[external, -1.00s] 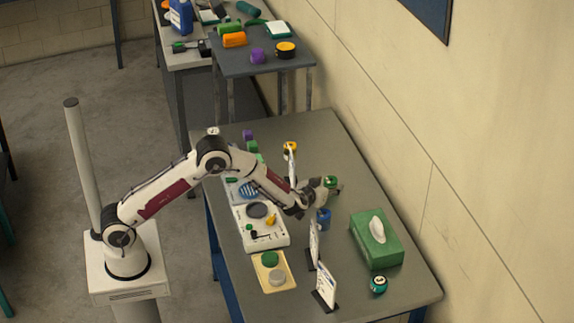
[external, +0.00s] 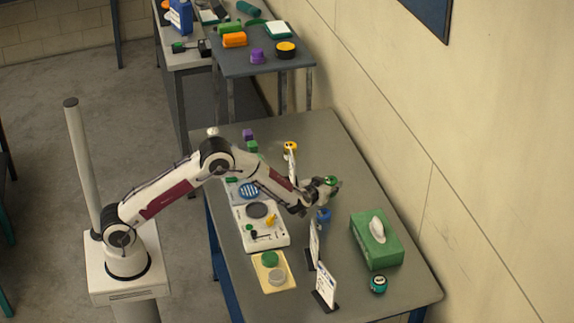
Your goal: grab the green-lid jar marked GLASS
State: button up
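A small green-lidded jar (external: 332,181) is at the far side of the bench, right at my fingertips. My gripper (external: 327,188) reaches over the bench from the left, its fingers beside this jar. The fingers partly hide the jar's body, and I cannot tell whether they press on it. Its label is too small to read.
A blue jar (external: 323,216) stands just below my gripper. Upright sign cards (external: 325,285) line the middle. A green tissue box (external: 377,240) is on the right. A yellow-topped jar (external: 290,147) stands behind.

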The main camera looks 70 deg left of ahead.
aim_at(331, 179)
jog(key=shift+r, duration=0.15)
jog(key=shift+r, duration=4.9)
